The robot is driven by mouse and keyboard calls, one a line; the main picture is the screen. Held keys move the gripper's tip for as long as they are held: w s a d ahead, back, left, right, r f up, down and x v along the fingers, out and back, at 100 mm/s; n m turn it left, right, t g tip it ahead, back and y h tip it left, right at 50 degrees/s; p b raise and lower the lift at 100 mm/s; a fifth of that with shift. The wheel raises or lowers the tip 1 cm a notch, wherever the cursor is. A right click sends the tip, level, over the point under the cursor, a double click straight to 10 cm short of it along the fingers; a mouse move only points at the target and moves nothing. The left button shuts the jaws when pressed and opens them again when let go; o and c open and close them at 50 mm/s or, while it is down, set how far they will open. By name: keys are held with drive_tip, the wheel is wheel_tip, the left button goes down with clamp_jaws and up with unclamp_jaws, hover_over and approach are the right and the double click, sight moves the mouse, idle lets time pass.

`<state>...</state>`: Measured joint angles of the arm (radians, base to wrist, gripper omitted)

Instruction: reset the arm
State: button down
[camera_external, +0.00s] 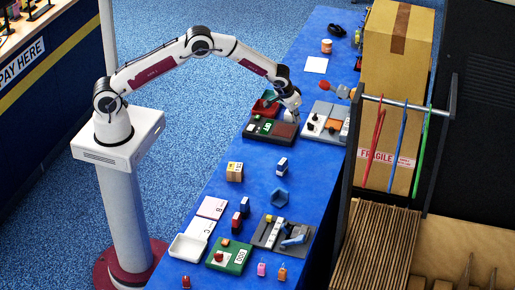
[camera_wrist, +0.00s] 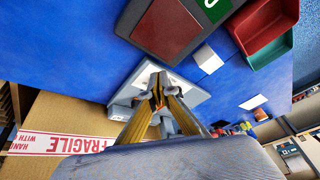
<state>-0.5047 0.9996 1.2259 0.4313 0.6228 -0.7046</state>
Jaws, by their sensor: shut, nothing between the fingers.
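My gripper (camera_external: 294,116) is at the far part of the blue table, at the end of my outstretched arm. It is above the gap between a dark board with a red-brown plate (camera_external: 284,130) and a light grey board (camera_external: 318,134). In the wrist view my gripper's fingers (camera_wrist: 158,90) meet at their tips and hold nothing. The grey board shows behind the fingertips there, partly hidden by them. I cannot tell how far the tips are above it.
Red and green bins (camera_wrist: 268,35) stand beside the dark board. A tall cardboard carton (camera_external: 398,60) and a rail (camera_external: 405,103) with hanging coloured strips stand right of the table. Small blocks, cards and a white tray (camera_external: 188,248) lie nearer. Bare blue table (camera_external: 308,175) lies between.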

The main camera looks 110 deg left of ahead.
drive_tip(key=shift+m+g+h, duration=0.4)
drive_tip(key=s+d, duration=0.1)
drive_tip(key=s+d+f, duration=0.1)
drive_tip(key=s, duration=0.1)
drive_tip(key=shift+s+d, duration=0.1)
drive_tip(key=shift+s+d+r+m, duration=0.15)
drive_tip(key=shift+s+d+r, duration=0.2)
drive_tip(key=shift+s+d, duration=0.25)
drive_tip(key=shift+s+d+r+m, duration=0.15)
drive_tip(key=shift+s+d+r, duration=0.15)
drive_tip(key=shift+s+d, duration=0.3)
drive_tip(key=s+d+r+m+t+h, duration=0.1)
drive_tip(key=s+d+r+m, duration=0.3)
drive_tip(key=s+d+r, duration=1)
drive_tip(key=s+d+r+m+t+h, duration=0.2)
drive_tip(key=s+d+r+m+t, duration=0.1)
drive_tip(key=s+d+r, duration=1.2)
drive_tip(key=shift+s+d+m+h, duration=0.3)
drive_tip(key=shift+s+d+m, duration=1.05)
drive_tip(key=shift+d, duration=2.3)
drive_tip(key=shift+s+n, duration=0.45)
